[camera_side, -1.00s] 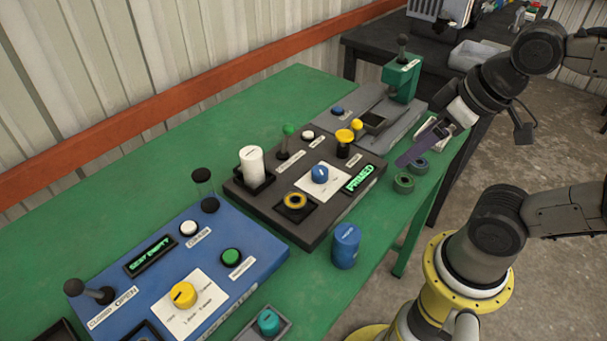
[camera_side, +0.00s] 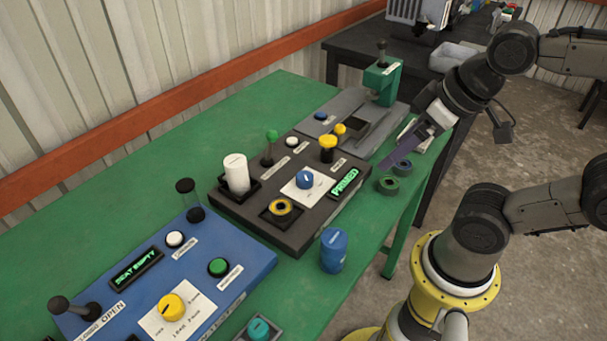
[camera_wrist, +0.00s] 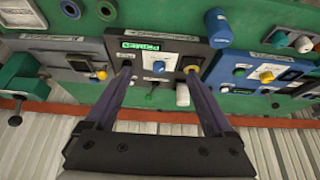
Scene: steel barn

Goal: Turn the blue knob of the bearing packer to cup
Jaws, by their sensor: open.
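The bearing packer is the dark box (camera_side: 252,222) in the middle of the green table, with a lit PRIMED display (camera_side: 345,182). Its blue knob (camera_side: 304,179) stands on a white label plate whose print is too small to read, so its setting cannot be told. In the wrist view the blue knob (camera_wrist: 158,66) appears between the fingertips, with the display (camera_wrist: 140,46) beside it. My gripper (camera_side: 388,163) is open and empty, to the right of the packer in the side view and apart from the knob. Its two fingers also show in the wrist view (camera_wrist: 158,76).
On the packer stand a white cylinder (camera_side: 236,174), a yellow-topped post (camera_side: 328,149) and a green-tipped lever (camera_side: 270,147). A blue canister (camera_side: 334,250) stands in front. A blue machine (camera_side: 225,258) is to the left, a grey press (camera_side: 372,112) behind.

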